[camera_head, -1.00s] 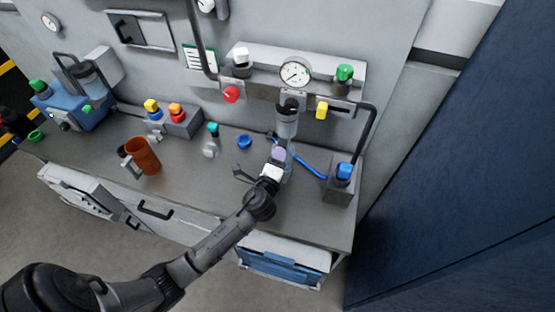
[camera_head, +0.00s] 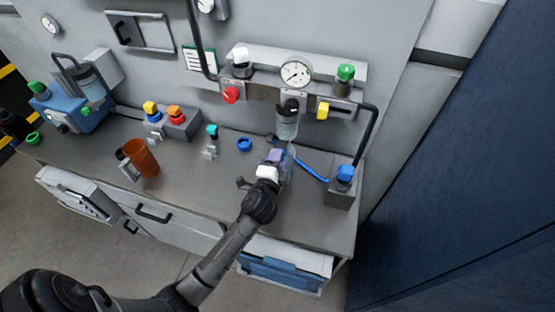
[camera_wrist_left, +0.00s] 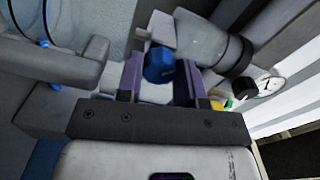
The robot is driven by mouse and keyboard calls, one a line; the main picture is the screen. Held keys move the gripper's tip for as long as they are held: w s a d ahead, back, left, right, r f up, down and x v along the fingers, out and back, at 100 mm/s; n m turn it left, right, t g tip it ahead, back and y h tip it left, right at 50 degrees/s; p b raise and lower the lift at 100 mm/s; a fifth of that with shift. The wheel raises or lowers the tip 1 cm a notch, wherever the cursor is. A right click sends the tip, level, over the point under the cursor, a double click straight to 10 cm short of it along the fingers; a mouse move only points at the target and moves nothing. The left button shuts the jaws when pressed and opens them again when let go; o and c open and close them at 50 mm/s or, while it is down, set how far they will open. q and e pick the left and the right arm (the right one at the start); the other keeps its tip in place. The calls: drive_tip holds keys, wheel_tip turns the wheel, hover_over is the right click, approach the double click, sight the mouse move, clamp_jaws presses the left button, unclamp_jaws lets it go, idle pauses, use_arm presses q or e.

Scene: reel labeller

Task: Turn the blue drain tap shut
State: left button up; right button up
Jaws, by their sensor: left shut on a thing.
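The blue drain tap (camera_wrist_left: 160,63) shows in the left wrist view between the two purple fingers of my left gripper (camera_wrist_left: 162,78). The gripper is shut on it. In the head view my left gripper (camera_head: 277,157) is below the clear bowl (camera_head: 287,126) under the pressure gauge (camera_head: 296,71), and it hides the tap. A blue hose (camera_head: 313,171) runs from beside the gripper to the right. My right gripper is not in view.
A grey box with a blue knob (camera_head: 345,173) stands to the right. A blue ring (camera_head: 244,144) and a teal-topped bottle (camera_head: 211,140) are left of the gripper. An orange mug (camera_head: 143,158) is farther left. The bench front is clear.

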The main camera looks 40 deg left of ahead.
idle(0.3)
use_arm(q)
drive_tip(key=o, duration=0.9)
